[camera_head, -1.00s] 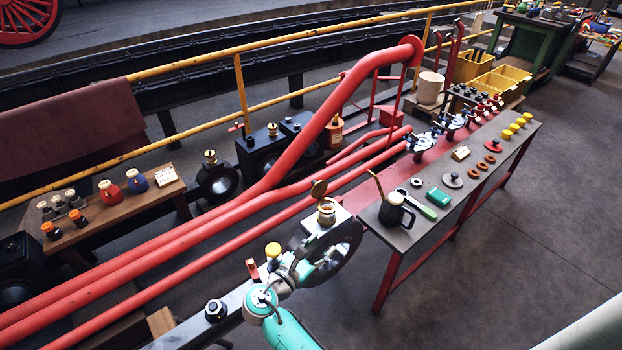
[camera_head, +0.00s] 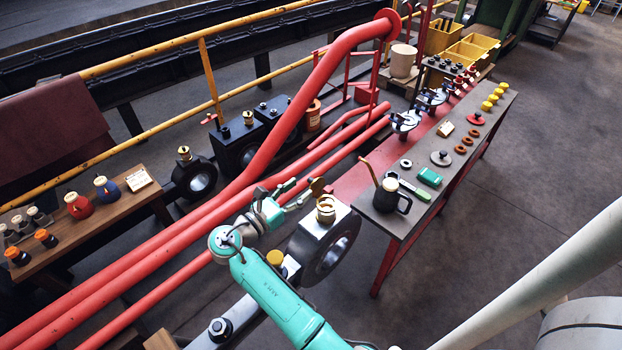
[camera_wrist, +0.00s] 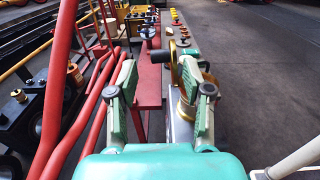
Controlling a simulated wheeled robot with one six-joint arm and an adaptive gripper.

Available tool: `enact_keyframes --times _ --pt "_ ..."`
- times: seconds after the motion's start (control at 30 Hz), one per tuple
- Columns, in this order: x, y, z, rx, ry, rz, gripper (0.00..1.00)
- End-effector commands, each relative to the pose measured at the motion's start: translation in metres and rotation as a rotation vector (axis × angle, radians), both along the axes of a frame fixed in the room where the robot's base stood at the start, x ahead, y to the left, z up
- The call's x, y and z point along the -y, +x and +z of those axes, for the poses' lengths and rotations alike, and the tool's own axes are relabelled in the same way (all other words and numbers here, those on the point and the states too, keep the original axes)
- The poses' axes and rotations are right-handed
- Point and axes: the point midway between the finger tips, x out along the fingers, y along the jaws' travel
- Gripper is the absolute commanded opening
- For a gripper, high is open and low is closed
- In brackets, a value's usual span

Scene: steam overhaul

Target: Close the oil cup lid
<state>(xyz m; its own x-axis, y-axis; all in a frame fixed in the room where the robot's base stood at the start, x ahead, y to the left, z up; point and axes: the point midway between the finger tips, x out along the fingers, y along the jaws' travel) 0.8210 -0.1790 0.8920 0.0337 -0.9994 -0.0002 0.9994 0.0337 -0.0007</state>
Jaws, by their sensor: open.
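The brass oil cup (camera_head: 325,214) stands on the pale top of a dark round-bored bearing block. Its round lid (camera_head: 317,187) is open and stands tilted up at the cup's far side. My gripper (camera_head: 298,193) is open and empty, left of the cup, with its fingers pointing toward the lid. In the wrist view my gripper (camera_wrist: 160,75) has its two fingers spread wide. The cup (camera_wrist: 187,109) shows there partly behind the right finger, with the brass lid edge (camera_wrist: 181,50) near that fingertip. I cannot tell whether the finger touches the lid.
Red pipes (camera_head: 212,213) run diagonally behind my gripper. A workbench (camera_head: 402,226) to the right holds a black oil can (camera_head: 387,196) and several small parts. A side table (camera_head: 115,213) with bottles stands at left. Open floor lies at far right.

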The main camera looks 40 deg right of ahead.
Motion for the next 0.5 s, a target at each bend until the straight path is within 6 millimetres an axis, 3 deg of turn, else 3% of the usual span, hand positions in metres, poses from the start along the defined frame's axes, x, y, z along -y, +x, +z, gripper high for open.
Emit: enact_keyframes --times 0.2,0.5 --pt "0.037 0.0 0.0 0.0 0.0 -0.003 0.5" --pt "0.059 0.002 0.0 0.0 0.0 0.0 0.5"
